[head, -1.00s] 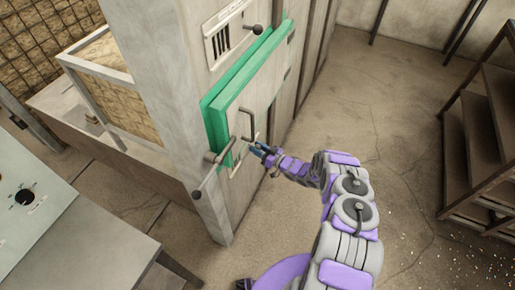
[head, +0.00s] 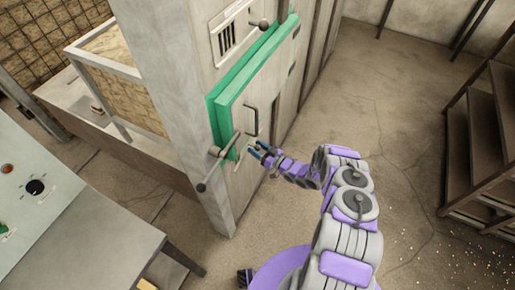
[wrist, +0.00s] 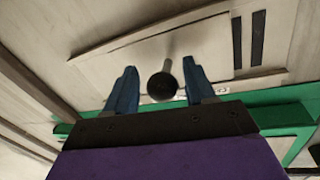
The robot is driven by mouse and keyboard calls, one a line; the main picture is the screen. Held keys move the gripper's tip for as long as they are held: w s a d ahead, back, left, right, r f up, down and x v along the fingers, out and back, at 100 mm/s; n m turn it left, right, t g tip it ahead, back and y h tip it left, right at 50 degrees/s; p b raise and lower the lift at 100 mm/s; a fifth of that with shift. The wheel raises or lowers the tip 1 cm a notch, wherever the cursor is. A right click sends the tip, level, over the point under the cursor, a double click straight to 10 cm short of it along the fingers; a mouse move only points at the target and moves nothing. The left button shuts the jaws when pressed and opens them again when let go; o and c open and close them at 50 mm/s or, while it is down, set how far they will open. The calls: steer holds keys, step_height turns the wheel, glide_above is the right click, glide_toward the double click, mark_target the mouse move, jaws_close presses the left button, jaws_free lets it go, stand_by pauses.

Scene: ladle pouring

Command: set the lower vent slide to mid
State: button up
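The lower vent shows in the wrist view as a pale plate with dark slots (wrist: 247,40) and a dark round slide knob (wrist: 162,86) on a short stem. My gripper (wrist: 163,88) has its two blue fingers apart, one on each side of the knob. Gaps show between the knob and both fingers, so it is not clamped. In the head view my gripper (head: 257,150) is close to the lower part of the cabinet front, below the bar handle. The lower vent is hardly readable there.
A green-framed door (head: 222,118) with a bar handle (head: 251,122) and a lever (head: 222,152) sits just above and left of my gripper. An upper vent (head: 228,38) is higher up. A control desk (head: 60,215) stands left, shelves (head: 485,150) right.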

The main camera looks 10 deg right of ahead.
steer(key=p+v, duration=0.3)
steer(key=v, duration=1.4)
steer(key=shift+s+d, duration=0.15)
steer(key=shift+d, duration=0.05)
